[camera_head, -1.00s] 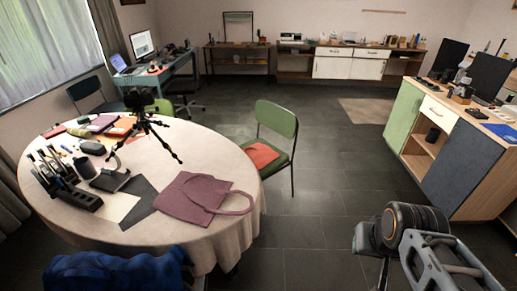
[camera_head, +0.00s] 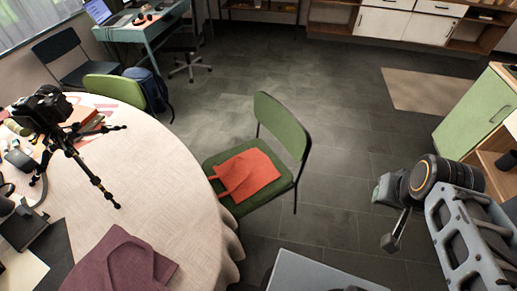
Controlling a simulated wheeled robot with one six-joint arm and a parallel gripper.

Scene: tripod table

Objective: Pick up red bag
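The red bag (camera_head: 246,174) lies flat on the seat of a green chair (camera_head: 283,126) beside the round table. Its whole top side shows, and nothing covers it. My arm reaches in from the lower right, over the floor to the right of the chair. A small dark part at its end, seemingly my gripper (camera_head: 391,242), hangs below the orange-ringed joint. It is clear of the bag and the chair. Its fingers cannot be made out, so I cannot tell whether it is open or shut.
The round table (camera_head: 165,160) holds a camera on a tripod (camera_head: 48,105) and a purple bag (camera_head: 117,262). A second green chair (camera_head: 115,88) stands behind it. A green-doored cabinet (camera_head: 475,110) is at right. Open floor (camera_head: 345,130) lies right of the bag's chair.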

